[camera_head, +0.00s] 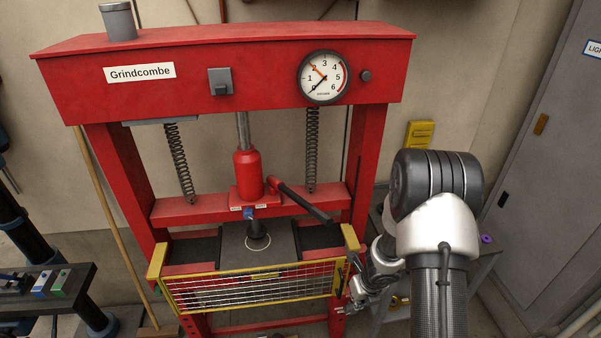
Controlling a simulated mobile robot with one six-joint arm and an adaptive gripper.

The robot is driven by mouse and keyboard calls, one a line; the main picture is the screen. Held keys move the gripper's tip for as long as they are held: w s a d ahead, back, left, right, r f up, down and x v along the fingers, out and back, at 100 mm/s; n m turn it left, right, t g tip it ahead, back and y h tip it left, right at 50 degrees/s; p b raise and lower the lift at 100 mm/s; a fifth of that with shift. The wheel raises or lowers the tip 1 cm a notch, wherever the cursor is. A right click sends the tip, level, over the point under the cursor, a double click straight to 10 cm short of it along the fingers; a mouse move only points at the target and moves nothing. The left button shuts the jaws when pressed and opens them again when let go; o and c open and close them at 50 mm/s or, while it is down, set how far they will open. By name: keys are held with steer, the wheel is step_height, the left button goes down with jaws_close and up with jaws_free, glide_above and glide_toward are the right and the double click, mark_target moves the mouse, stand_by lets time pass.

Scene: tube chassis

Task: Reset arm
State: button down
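My gripper (354,296) hangs at the lower middle right, close to the right end of the press's mesh guard. It is small and partly lost against the guard and the frame, so I cannot tell how far its fingers are apart or whether it touches the guard. My arm bends down to it from the right. The red press (228,78) labelled Grindcombe fills the middle. Its yellow-edged mesh guard (250,288) stands across the front of the bed. The black pump lever (304,204) slopes down to the right from the red jack (248,175).
A round gauge (324,77) sits on the press's top beam. A dark bench (40,285) with small coloured blocks stands at the lower left. A grey cabinet (545,160) stands at the right. A small table with a purple ring (486,239) is behind my arm.

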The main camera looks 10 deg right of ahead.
steer(key=s+d+r+m+t+h+b, duration=0.15)
steer(key=r+m+b, duration=0.25)
steer(key=r+m, duration=0.65)
steer(key=s+d+r+m+t+h+b, duration=0.1)
steer(key=s+d+r+m+h+b, duration=0.15)
steer(key=r+m, duration=0.8)
steer(key=s+a+r+m+y+b, duration=0.1)
steer(key=s+a+m+y+b, duration=0.1)
steer(key=s+a+m, duration=0.5)
steer(key=s+a+r+m+y+b, duration=0.1)
steer(key=s+a+m+b, duration=0.4)
steer(key=s, duration=0.8)
steer(key=a+r+m, duration=0.1)
steer(key=a+m, duration=0.1)
steer(key=m, duration=0.2)
steer(key=shift+a+y, duration=0.3)
steer(key=shift+y, duration=0.1)
steer(key=shift+s+r+g, duration=0.1)
steer(key=shift+g, duration=0.15)
